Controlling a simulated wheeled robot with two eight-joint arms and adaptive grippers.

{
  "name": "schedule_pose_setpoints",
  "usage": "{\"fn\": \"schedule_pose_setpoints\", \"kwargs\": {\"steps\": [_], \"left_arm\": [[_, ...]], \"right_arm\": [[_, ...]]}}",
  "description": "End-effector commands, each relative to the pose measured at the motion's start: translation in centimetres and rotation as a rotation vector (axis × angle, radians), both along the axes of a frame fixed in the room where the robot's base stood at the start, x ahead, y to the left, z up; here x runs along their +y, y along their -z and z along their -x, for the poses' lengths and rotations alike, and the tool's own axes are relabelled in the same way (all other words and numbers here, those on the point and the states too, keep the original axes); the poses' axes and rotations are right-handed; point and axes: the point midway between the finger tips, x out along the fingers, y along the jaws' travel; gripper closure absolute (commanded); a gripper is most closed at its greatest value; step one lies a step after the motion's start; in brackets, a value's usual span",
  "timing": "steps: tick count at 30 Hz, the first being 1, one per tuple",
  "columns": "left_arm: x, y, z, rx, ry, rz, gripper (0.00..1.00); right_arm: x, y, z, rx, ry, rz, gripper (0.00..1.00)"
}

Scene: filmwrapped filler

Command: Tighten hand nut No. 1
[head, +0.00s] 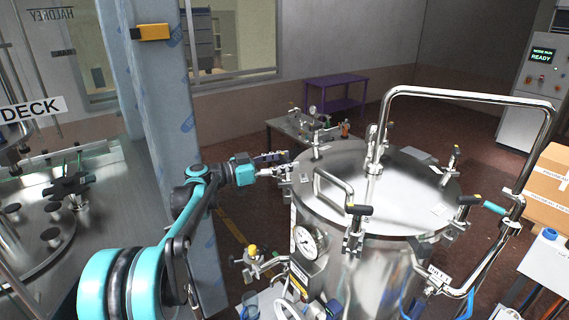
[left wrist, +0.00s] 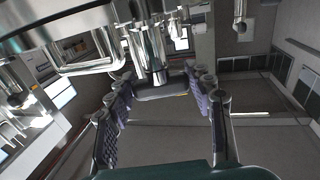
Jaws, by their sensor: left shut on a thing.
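A round steel tank (head: 378,270) with a flat lid (head: 400,190) stands at centre right. Several hand nuts with dark bar handles sit around its rim. My left gripper (head: 272,172) reaches the lid's left edge and is shut on a hand nut there. In the left wrist view, its purple-padded fingers (left wrist: 163,98) stand on both sides of that hand nut's dark bar handle (left wrist: 165,91), below a steel cylinder. Another hand nut (head: 358,210) stands at the front rim, and one more (head: 469,200) at the right. I cannot read which is No. 1. My right gripper is not in view.
A tall steel pipe handle (head: 460,95) arches over the lid. A pressure gauge (head: 306,242) is on the tank's front. A wrapped pillar (head: 165,110) stands close to my left arm. A cardboard box (head: 550,185) is at the right. A purple table (head: 335,92) stands behind.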

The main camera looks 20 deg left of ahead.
Motion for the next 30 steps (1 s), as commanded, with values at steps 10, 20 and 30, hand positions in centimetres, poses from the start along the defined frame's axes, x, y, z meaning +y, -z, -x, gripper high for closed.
{"fn": "schedule_pose_setpoints", "kwargs": {"steps": [10,20,30], "left_arm": [[0.07,-0.08,-0.10,-0.001,0.106,0.002,0.77],[0.02,-0.11,-0.07,-0.001,0.119,0.002,0.77],[0.00,-0.08,-0.06,-0.001,0.119,0.002,0.26]], "right_arm": [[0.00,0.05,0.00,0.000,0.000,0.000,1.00],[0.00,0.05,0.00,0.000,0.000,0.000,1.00],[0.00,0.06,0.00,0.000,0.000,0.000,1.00]]}}
